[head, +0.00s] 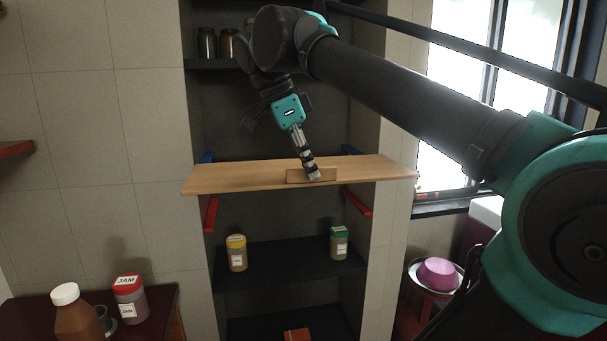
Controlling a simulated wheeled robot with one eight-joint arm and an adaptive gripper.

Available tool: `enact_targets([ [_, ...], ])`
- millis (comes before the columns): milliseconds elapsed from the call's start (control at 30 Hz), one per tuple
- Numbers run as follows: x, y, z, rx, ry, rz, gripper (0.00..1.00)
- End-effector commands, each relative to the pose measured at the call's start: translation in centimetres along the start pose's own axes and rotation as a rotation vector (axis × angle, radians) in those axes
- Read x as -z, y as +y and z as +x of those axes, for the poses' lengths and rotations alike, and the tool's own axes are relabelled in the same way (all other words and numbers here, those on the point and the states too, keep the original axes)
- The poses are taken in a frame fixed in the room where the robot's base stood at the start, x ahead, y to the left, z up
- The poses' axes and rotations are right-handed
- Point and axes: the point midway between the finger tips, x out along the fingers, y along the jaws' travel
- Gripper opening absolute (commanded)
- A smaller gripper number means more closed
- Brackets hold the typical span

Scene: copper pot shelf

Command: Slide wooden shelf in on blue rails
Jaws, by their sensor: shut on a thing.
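The wooden shelf (235,179) is a light board held roughly level across the front of a dark alcove. It looks slightly wider than the opening and sticks out at the front. My gripper (312,174) is shut on the small wooden lip at the shelf's front middle. Blue rails show at the alcove's sides, the left one (207,157) just above the board's back edge and the right one (352,152) partly hidden behind it. Whether the board touches the blue rails cannot be told.
Red rails (211,214) (356,201) sit below the board. A lower dark shelf (290,268) holds a yellow-lidded jar (236,254) and a green-lidded jar (339,243). Dark jars (207,43) stand above. Jam and brown jars stand on a counter at lower left; a window is at right.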

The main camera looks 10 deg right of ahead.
Motion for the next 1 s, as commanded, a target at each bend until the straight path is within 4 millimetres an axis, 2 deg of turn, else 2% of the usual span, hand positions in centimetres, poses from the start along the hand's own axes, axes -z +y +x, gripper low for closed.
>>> enact_targets([
  [1000,-0.2,-6.0,0.5,0.001,0.0,-0.001,0.0],
])
